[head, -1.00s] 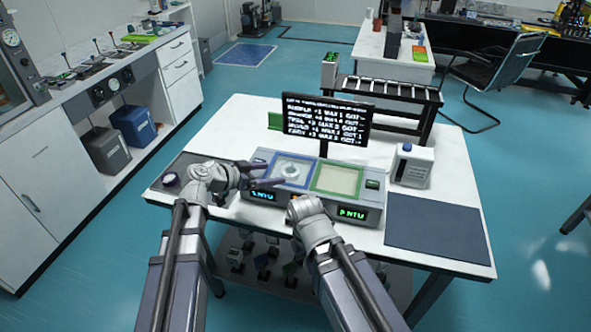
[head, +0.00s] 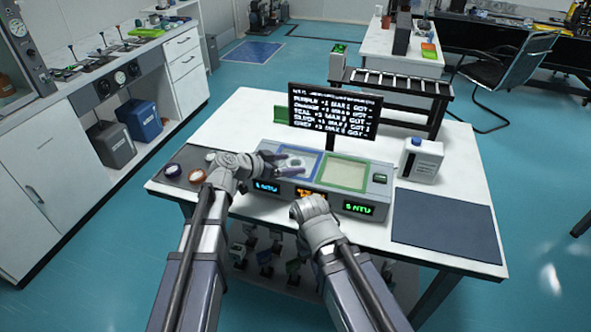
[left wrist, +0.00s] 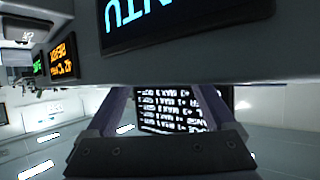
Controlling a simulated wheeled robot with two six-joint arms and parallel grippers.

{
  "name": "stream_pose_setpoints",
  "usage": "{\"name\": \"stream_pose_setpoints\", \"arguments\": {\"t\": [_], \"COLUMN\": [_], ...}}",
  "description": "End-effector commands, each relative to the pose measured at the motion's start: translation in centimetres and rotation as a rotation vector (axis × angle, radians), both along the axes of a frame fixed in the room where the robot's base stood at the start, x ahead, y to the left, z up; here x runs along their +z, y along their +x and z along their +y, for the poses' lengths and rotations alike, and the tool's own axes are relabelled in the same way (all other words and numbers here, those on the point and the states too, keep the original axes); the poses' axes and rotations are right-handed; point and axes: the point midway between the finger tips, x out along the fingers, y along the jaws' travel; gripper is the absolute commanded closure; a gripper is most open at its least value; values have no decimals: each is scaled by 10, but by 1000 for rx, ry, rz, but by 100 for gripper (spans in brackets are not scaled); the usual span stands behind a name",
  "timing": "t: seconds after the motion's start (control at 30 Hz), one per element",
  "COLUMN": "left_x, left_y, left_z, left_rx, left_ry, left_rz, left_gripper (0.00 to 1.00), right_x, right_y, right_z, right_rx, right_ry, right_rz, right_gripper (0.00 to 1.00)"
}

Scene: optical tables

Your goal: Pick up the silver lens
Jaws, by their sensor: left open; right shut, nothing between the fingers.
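A pale silver round piece, likely the silver lens (head: 291,162), sits in the blue-framed tray (head: 314,166) on the grey instrument. My left gripper (head: 275,164) is open at the left side of this tray, close to the piece; I cannot tell whether they touch. In the left wrist view its two fingers (left wrist: 168,108) stand apart with the monitor showing between them; the lens is not visible there. My right gripper (head: 310,206) is shut and empty in front of the instrument, partly hidden by its own wrist.
A monitor (head: 334,110) stands behind the instrument. The green-framed tray (head: 345,175) is right of the blue one. A white bottle (head: 422,160) and a clear dark mat (head: 445,226) are at right.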

Motion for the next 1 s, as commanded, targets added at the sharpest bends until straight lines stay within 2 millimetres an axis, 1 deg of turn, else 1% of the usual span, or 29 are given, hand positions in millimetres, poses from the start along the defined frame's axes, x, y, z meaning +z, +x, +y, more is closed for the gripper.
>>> {"name": "stream_pose_setpoints", "arguments": {"t": [0.03, 0.1, 0.3, 0.9, 0.97, 1.0], "left_x": [-6, -6, -5, -5, -5, -5], "left_y": [5, 7, 7, 7, 7, 7], "left_z": [-6, -9, -9, -9, -9, -9], "left_rx": [-3, 0, 1, 0, 0, 0], "left_ry": [1, 1, 0, 0, 0, 0], "left_rz": [-1, -1, 0, 0, 0, 0], "left_gripper": [12, 12, 12, 79, 85, 85], "right_x": [-6, -6, -5, -5, -5, -5], "right_y": [0, 0, 0, 0, 0, 0], "right_z": [0, 0, 0, 0, 0, 0], "right_rx": [0, 0, 0, 0, 0, 0], "right_ry": [0, 0, 0, 0, 0, 0], "right_rz": [0, 0, 0, 0, 0, 0], "right_gripper": [100, 100, 100, 100, 100, 100]}}
